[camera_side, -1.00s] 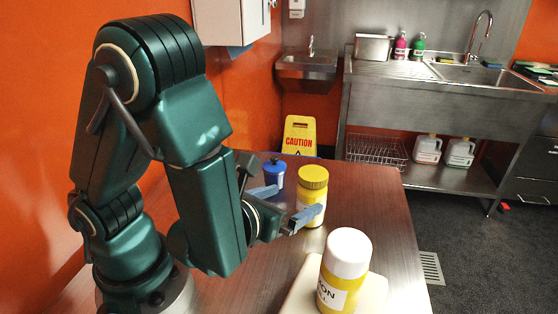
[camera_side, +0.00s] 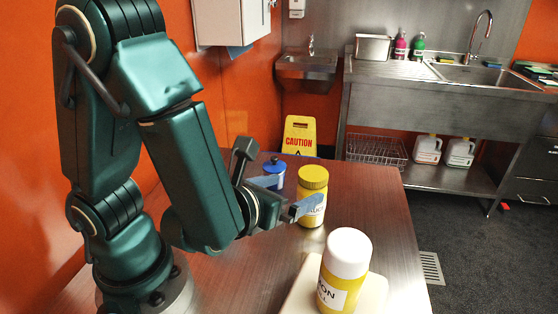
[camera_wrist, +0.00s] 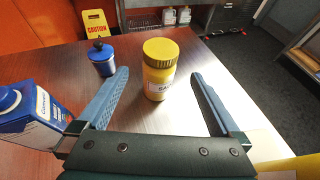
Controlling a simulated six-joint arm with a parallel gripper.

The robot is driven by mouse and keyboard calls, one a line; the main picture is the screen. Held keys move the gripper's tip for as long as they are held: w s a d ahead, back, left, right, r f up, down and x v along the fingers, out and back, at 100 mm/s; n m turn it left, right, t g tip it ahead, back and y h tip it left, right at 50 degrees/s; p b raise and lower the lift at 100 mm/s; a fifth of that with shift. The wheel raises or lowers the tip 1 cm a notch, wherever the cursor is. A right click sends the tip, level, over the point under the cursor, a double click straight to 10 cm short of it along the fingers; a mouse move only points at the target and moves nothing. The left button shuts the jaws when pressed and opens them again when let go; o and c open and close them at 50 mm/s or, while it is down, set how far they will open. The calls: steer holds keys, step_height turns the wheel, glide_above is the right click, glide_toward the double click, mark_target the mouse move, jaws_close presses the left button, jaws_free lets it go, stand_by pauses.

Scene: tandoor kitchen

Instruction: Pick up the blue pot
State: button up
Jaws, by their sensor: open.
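The blue pot (camera_side: 274,170), small with a knobbed lid, stands upright at the far left part of the table, partly hidden by a gripper finger in the side view. It also shows whole in the wrist view (camera_wrist: 102,58), just beyond the tip of my left-hand finger. My gripper (camera_side: 284,196) is open and empty. In the wrist view its two blue fingers (camera_wrist: 160,78) point at a yellow jar (camera_wrist: 160,72), which stands between and slightly beyond the tips, so the pot lies outside the fingers to the left.
The yellow jar stands right of the pot in the side view. A white-capped yellow bottle (camera_side: 345,268) stands on a pale board (camera_side: 372,298) in front. A blue and white carton (camera_wrist: 28,112) is close at left in the wrist view. The right table edge drops to the floor.

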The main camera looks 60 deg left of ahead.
step_height(320, 180, up, 16)
steer(key=m+g+h, duration=0.3)
steer(key=m+h, duration=1)
steer(key=h, duration=0.1)
glide_above(266, 164)
step_height(266, 164, down, 23)
steer(key=shift+d+f, duration=0.15)
steer(key=shift+w+d+f, duration=0.1)
steer(key=shift+w+f, duration=0.05)
steer(key=shift+f, duration=0.05)
steer(key=shift+x, duration=2.45)
